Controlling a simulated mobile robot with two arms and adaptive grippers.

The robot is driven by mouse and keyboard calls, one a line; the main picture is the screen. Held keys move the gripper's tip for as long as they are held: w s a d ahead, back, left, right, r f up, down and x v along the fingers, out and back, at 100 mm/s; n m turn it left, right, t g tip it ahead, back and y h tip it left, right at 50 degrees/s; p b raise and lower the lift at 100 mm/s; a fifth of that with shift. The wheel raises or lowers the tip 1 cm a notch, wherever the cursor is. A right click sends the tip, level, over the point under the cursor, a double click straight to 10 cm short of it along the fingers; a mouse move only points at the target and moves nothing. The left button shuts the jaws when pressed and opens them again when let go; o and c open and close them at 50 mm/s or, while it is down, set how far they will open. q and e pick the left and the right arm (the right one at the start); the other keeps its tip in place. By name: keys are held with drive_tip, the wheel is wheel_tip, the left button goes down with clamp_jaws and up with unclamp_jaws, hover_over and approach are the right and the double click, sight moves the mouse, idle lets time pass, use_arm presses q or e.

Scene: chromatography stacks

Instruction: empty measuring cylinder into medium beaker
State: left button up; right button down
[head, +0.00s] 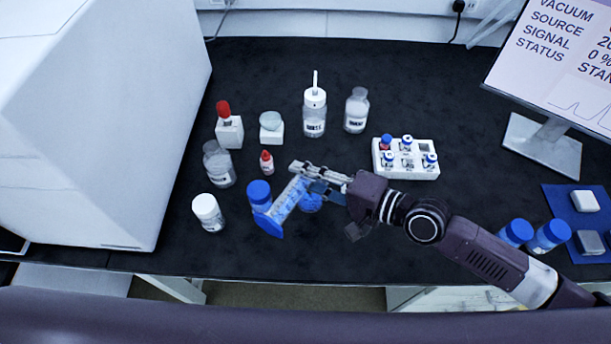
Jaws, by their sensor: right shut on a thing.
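My right gripper (309,178) is shut on the measuring cylinder (289,199), a clear tube with bluish markings and a blue foot. The cylinder looks tilted in the picture, its foot toward the lower left and its other end at the gripper fingers. Whether it holds liquid is too small to tell. A clear glass vessel (219,165) stands to the left, apart from the cylinder; I cannot tell whether it is the medium beaker. My left gripper is not in view.
A white-capped jar (208,212), a small red-capped bottle (267,162), a wash bottle (314,112) and a vial rack (405,172) stand nearby. A large white instrument (95,120) bounds the left.

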drive_tip(key=shift+w+m+b, duration=0.1)
drive_tip(key=shift+m+b, duration=0.2)
drive_tip(key=shift+w+d+m+g+b, duration=0.1)
drive_tip(key=shift+m+g+b, duration=0.35)
drive_tip(key=shift+b, duration=0.25)
